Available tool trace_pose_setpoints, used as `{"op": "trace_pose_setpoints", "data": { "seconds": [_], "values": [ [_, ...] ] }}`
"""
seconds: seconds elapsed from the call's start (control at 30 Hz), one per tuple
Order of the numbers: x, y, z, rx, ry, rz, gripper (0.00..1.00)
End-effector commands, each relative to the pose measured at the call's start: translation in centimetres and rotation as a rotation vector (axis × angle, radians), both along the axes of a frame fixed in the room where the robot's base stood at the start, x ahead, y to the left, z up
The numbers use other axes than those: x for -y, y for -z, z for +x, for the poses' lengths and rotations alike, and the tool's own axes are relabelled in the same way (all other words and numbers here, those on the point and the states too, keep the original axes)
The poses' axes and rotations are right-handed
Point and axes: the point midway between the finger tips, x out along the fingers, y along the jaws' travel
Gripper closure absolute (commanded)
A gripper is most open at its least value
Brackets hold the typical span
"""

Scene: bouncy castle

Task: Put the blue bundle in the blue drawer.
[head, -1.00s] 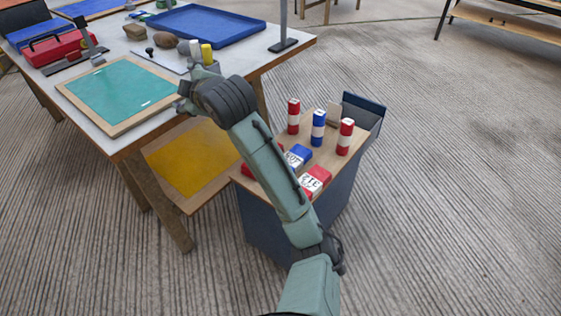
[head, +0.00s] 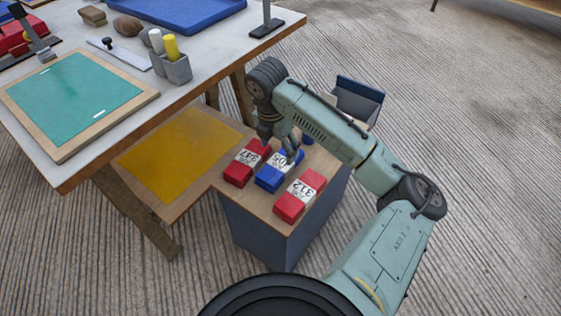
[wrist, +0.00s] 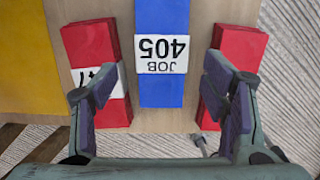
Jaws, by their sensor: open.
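The blue bundle (head: 268,181) has a white label and lies flat on the wooden top of a small blue-grey cabinet, between two red bundles. In the wrist view the blue bundle (wrist: 161,92) reads "JOB 405" and lies centred between the fingers. My gripper (head: 287,148) is open and empty, just above the blue bundle's far end. In the wrist view my gripper's fingers (wrist: 160,82) are spread wide, each over the side of a red bundle. The blue drawer (head: 360,88) stands pulled out at the cabinet's far side, partly hidden by my arm.
A red bundle (head: 238,172) lies to the left and another red bundle (head: 290,207) to the right, with narrow gaps. My arm covers most of the cabinet top's far part. A workbench (head: 205,75) with a yellow lower shelf panel (head: 180,155) stands at left.

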Motion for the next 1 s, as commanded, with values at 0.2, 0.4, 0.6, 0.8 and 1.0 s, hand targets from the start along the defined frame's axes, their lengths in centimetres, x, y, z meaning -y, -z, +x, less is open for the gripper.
{"op": "trace_pose_setpoints", "data": {
  "seconds": [0.2,0.4,0.6,0.8,1.0],
  "values": [
    [0.2,2.2,0.3,0.002,0.003,0.001,0.32],
    [0.5,4.6,0.3,0.001,0.004,0.003,0.32],
    [0.7,7.1,0.5,0.003,0.003,0.002,0.32],
    [0.7,7.5,0.6,0.004,0.003,0.002,0.32],
    [0.7,7.4,0.6,0.004,0.002,0.002,0.40]
  ]
}}
